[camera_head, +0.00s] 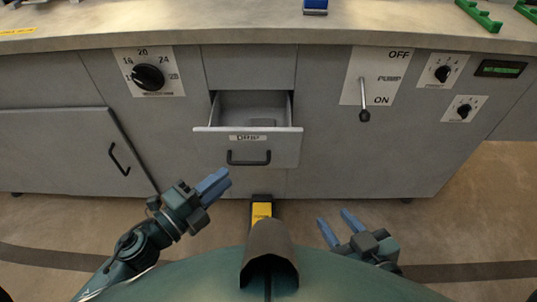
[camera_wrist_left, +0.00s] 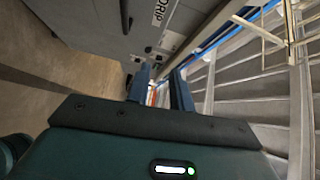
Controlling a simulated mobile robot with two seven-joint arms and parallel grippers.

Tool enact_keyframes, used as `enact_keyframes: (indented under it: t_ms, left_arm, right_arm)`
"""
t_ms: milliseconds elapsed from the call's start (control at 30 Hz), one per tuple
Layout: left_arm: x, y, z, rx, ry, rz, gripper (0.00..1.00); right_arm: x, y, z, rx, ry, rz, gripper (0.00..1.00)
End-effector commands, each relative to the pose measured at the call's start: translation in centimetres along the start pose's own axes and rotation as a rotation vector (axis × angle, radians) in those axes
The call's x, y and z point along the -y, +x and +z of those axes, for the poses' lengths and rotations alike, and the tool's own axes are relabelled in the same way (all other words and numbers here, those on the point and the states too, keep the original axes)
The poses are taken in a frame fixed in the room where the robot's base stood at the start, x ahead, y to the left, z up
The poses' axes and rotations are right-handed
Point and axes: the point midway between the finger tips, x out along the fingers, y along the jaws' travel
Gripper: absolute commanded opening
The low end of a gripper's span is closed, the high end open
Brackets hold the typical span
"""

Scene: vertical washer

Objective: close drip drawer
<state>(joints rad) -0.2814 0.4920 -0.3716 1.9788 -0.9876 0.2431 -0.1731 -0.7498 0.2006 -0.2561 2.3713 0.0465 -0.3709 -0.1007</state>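The drip drawer (camera_head: 246,146) is pulled out of the cabinet's middle, with its inside visible from above. Its front has a DRIP label (camera_head: 247,138) and a black handle (camera_head: 248,157). My left gripper (camera_head: 214,184) is low in front of the drawer, to its left and apart from it. Its two blue fingers show a gap in the left wrist view (camera_wrist_left: 160,88), with nothing held between them.
A dial (camera_head: 149,77) is left of the drawer, and a pump lever (camera_head: 364,102) is right of it, pointing down at ON. A cabinet door (camera_head: 75,150) with a black handle is at left. The countertop (camera_head: 230,25) runs above.

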Motion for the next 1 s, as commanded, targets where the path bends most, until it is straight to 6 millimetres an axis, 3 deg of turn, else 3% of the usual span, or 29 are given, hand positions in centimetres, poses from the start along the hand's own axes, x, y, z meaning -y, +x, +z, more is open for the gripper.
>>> enact_keyframes:
  t_ms: [33,267,700,1000]
  left_arm:
    - [-1.0,0.1,0.0,-0.022,0.042,0.005,0.18]
    - [-0.9,1.3,-0.3,-0.051,0.093,0.011,0.00]
    - [-0.9,10.2,-0.8,-0.049,0.090,0.008,0.00]
    - [-1.1,12.8,1.7,-0.047,0.088,0.012,0.00]
  right_arm:
    - [0.1,0.2,0.6,-0.008,-0.001,-0.002,0.36]
    - [0.1,-0.1,0.1,-0.016,0.000,-0.002,0.36]
    - [-0.1,-0.6,-0.6,-0.023,0.023,0.007,0.36]
    - [0.0,-0.3,0.2,-0.014,0.009,0.004,0.36]
